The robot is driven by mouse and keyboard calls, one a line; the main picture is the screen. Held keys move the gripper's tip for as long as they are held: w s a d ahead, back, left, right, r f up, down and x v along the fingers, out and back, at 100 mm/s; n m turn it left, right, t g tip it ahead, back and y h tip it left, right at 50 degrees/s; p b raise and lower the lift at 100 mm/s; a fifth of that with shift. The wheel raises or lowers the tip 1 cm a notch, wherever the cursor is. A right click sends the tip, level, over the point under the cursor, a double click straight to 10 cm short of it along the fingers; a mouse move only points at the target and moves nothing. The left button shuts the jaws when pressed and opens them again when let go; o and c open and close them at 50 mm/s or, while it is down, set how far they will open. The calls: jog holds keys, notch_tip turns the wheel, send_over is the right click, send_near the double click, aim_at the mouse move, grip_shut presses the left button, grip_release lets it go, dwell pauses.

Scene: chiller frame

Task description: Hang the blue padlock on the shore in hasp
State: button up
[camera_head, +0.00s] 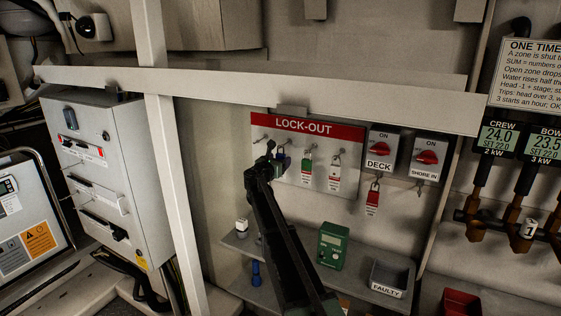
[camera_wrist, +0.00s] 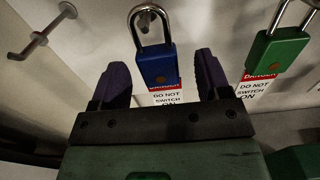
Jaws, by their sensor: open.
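The blue padlock (camera_wrist: 157,62) hangs by its shackle from a peg, with a red and white "do not switch on" tag below it. My gripper (camera_wrist: 163,72) is open, with one finger on each side of the padlock's body and visible gaps between. In the head view my gripper (camera_head: 272,162) is at the left part of the lock-out board (camera_head: 313,128), and the arm and fingers largely hide the blue padlock. The shore in switch (camera_head: 427,157) has a red knob. Its hasp (camera_head: 418,186) is below it, with no padlock visible on it.
A green padlock (camera_wrist: 279,50) hangs just right of my gripper. An empty peg (camera_wrist: 45,32) is on the left. A red tagged padlock (camera_head: 373,197) hangs under the deck switch (camera_head: 381,150). Below are a green meter (camera_head: 332,245) and a grey "faulty" bin (camera_head: 388,279). A pale beam (camera_head: 270,88) crosses above.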

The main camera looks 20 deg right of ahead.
aim_at(279, 155)
jog(key=x, duration=0.4)
jog(key=shift+w+f, duration=0.1)
jog(key=shift+w, duration=0.05)
jog(key=c, duration=1.1)
jog(key=shift+r, duration=0.3)
jog(key=shift+s+a+r+p, duration=0.35)
jog(key=shift+r+p, duration=0.2)
jog(key=shift+p, duration=0.3)
jog(key=v, duration=1.7)
jog(key=shift+a, duration=0.15)
